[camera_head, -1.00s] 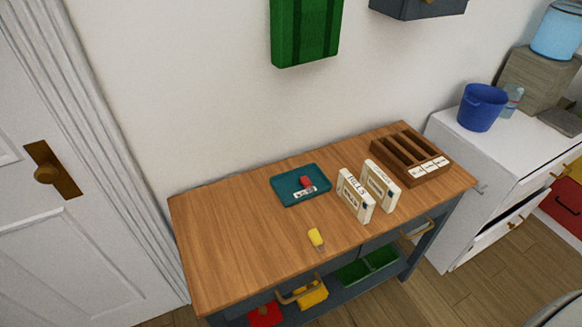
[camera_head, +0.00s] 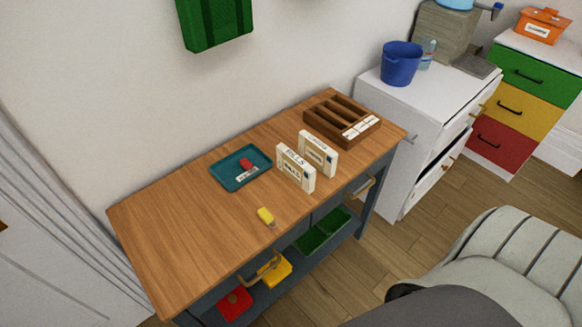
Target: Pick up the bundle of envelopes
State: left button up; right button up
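Two cream upright bundles that look like envelopes stand on the wooden table (camera_head: 170,225). The front bundle (camera_head: 295,168) has dark lettering that seems to read "BILLS". The second bundle (camera_head: 318,153) stands just behind it to the right, with lettering too small to read. Neither of my grippers shows in the head view.
On the table are a teal tray (camera_head: 226,180) holding a red item (camera_head: 246,164), a yellow item (camera_head: 265,215) and a brown slotted organizer (camera_head: 318,123). A white cabinet with a blue bucket (camera_head: 400,64) stands right of the table. A grey armchair (camera_head: 505,250) is at the lower right. Open floor lies between.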

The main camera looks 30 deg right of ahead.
aim_at(292, 166)
jog(key=z, duration=1.4)
